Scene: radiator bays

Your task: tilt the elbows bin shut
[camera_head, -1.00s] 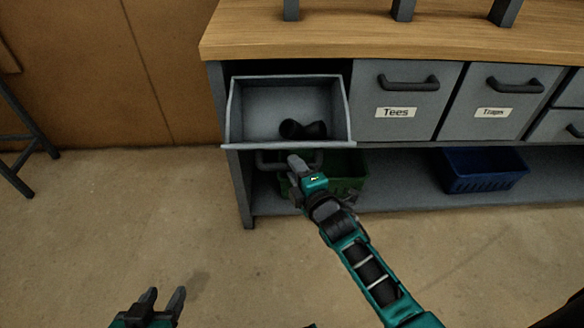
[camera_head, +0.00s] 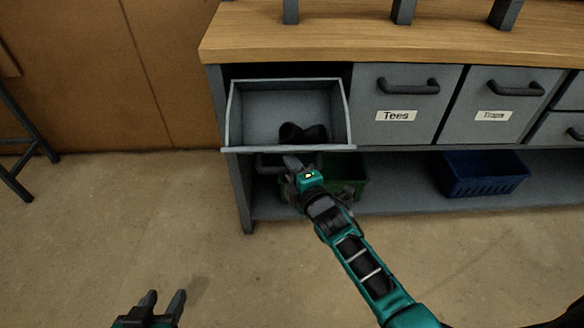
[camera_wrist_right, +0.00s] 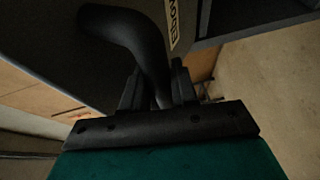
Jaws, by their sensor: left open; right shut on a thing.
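The elbows bin (camera_head: 240,112) is tilted open at the left end of the bench, its inside facing up and out. A black elbow fitting (camera_head: 303,133) lies in it. My right gripper (camera_head: 292,165) is just below the bin's front lip, shut on the bin's handle (camera_head: 268,163). In the right wrist view the dark curved handle (camera_wrist_right: 140,38) runs between the fingers (camera_wrist_right: 158,92), beside a partly visible label (camera_wrist_right: 174,25). The bin's front face is mostly hidden in the head view. My left gripper (camera_head: 163,300) is open and empty, low over the floor at left.
The closed Tees bin (camera_head: 385,125) and another closed labelled bin (camera_head: 485,125) stand to the right. A wooden top (camera_head: 380,35) lies above. A green crate (camera_head: 350,178) and a blue crate (camera_head: 487,173) sit on the lower shelf. The floor in front is clear.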

